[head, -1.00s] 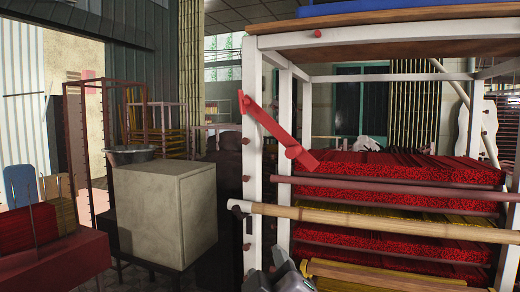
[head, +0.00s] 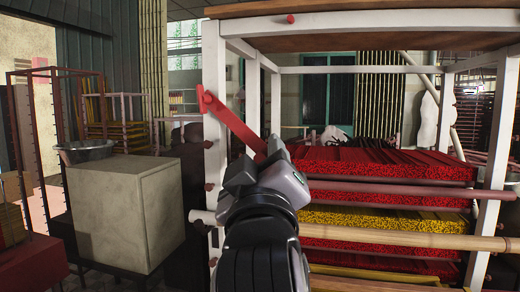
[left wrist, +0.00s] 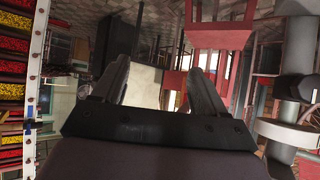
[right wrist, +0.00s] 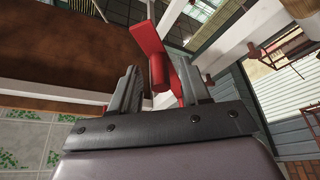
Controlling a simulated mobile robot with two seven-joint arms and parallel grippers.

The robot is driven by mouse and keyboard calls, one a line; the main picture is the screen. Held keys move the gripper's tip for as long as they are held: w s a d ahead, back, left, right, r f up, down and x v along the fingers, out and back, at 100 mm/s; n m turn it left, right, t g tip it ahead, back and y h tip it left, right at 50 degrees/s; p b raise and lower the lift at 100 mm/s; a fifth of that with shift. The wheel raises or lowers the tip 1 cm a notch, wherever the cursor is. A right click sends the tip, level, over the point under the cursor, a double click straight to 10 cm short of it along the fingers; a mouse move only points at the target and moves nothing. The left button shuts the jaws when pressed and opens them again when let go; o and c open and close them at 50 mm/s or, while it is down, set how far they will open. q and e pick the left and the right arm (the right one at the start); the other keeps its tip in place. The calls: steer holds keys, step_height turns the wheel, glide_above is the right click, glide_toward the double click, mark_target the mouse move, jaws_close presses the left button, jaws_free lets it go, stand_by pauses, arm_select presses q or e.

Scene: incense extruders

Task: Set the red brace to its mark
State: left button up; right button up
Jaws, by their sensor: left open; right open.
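The red brace (head: 235,125) is a flat bar slanting from the white front-left post (head: 216,150) down to the right. Its lower end is partly hidden by my right gripper (head: 262,163). In the right wrist view the brace (right wrist: 149,42) and a short red peg on it show between the fingers of my right gripper (right wrist: 160,80), which is open around that end. My left gripper (left wrist: 157,82) is open and empty in the left wrist view and is outside the head view. I cannot make out a mark for the brace.
The white rack holds layers of red and yellow incense sticks (head: 390,160). A bamboo pole (head: 400,237) crosses its front below the brace. Small red knobs dot the post. A pale box (head: 125,210) and a metal bowl (head: 88,151) stand to the left.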

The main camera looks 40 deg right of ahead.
steer(key=shift+w+d+r, duration=0.1)
steer(key=shift+w+d, duration=0.15)
steer(key=shift+w, duration=0.05)
jaws_close()
steer(key=shift+r, duration=0.1)
